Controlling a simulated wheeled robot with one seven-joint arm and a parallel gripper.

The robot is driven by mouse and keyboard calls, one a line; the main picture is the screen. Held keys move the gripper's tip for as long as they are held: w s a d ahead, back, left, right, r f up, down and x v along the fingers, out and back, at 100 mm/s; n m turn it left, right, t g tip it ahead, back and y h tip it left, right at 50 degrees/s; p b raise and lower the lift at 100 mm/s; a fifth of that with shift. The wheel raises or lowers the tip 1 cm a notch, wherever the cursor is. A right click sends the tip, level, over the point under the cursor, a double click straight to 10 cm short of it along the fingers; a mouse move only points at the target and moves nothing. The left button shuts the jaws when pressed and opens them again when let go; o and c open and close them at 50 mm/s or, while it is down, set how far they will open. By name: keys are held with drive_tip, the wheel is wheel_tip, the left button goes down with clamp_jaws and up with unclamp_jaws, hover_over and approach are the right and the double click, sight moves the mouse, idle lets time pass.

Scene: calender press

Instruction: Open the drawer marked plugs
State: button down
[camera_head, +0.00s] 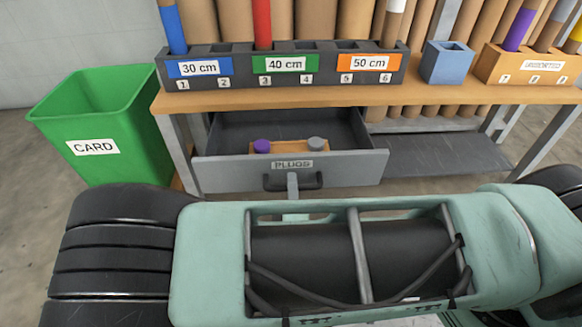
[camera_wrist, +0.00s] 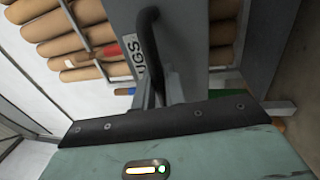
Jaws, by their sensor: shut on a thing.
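The grey drawer (camera_head: 345,168) marked PLUGS stands pulled out from under the workbench, its inside showing. Its black bar handle (camera_head: 312,181) is on the front below the label (camera_head: 292,165). The handle (camera_wrist: 149,40) also shows in the wrist view, beside a partly hidden label ending in "UGS". My gripper (camera_head: 293,181) is shut on the handle, near its middle. In the wrist view my gripper's fingers (camera_wrist: 162,92) reach up to the bar. A purple plug (camera_head: 262,146) and a grey plug (camera_head: 316,143) stand in a wooden holder inside the drawer.
The workbench (camera_head: 420,95) carries a dark tube rack (camera_head: 235,91), a blue box (camera_head: 447,66) and an orange rack (camera_head: 545,77). A green CARD bin (camera_head: 90,115) stands left of the bench. A low shelf (camera_head: 440,152) is right of the drawer.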

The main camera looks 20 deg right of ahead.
drive_tip(key=shift+v, duration=0.8)
drive_tip(key=shift+r, duration=0.1)
drive_tip(key=c, duration=1.5)
unclamp_jaws()
drive_tip(key=shift+c, duration=0.2)
drive_tip(key=p+v, duration=0.5)
drive_tip(key=v, duration=1.2)
drive_tip(key=shift+s+p, duration=0.2)
drive_tip(key=shift+p, duration=0.1)
drive_tip(key=shift+w+a, duration=0.1)
drive_tip(key=shift+a, duration=0.05)
